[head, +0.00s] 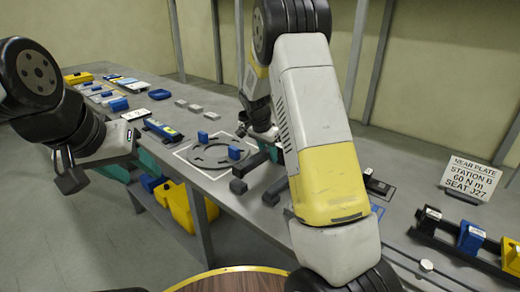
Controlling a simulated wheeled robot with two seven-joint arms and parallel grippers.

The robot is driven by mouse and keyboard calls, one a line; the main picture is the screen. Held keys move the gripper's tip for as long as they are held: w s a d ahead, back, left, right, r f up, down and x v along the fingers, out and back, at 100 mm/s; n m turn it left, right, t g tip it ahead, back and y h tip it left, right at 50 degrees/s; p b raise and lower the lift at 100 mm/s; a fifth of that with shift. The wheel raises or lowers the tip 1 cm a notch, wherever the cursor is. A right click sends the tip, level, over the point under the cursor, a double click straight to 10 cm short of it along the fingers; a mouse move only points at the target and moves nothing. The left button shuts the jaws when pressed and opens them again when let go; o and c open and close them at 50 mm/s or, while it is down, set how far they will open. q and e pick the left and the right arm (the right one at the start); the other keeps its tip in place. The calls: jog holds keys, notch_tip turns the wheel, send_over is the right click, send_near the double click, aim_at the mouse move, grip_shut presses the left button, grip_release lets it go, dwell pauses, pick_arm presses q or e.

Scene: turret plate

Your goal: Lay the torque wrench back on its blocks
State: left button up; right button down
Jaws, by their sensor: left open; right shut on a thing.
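My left gripper (72,178) is open and empty, in front of the bench at the left. My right gripper (255,188) is over the bench near the middle, just right of the round grey plate, with its arm coming down from above. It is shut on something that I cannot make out. The grey plate (187,157) lies flat in a white outline and bears blue blocks (234,152). A thin grey bar with a round part (427,265) lies at the lower right; I cannot tell whether it is the torque wrench. My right arm hides part of the bench.
A sign (471,178) reads "Near plate, Station B, 60 N m, Seat J27". By it, a black rail holds a blue block (470,238) and a yellow block (513,256). Small items crowd the far left bench. Yellow bins (180,208) stand below. A round wooden top (235,284) is in front.

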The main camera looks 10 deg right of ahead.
jog(key=shift+f, duration=1.2)
dwell(1.6)
jog(key=c, duration=1)
grip_release()
jog(key=shift+o, duration=0.2)
jog(key=shift+f, duration=0.1)
jog(key=shift+r, duration=3.55)
jog(key=s+a+r+n+t+y, duration=0.2)
jog(key=s+r+n+y, duration=0.25)
jog(key=s+r, duration=1.1)
jog(key=s+a+n+t, duration=0.2)
jog(key=s+n, duration=0.4)
jog(key=s, duration=1)
jog(key=shift+s+a+r, duration=0.2)
jog(key=shift+s+r, duration=0.15)
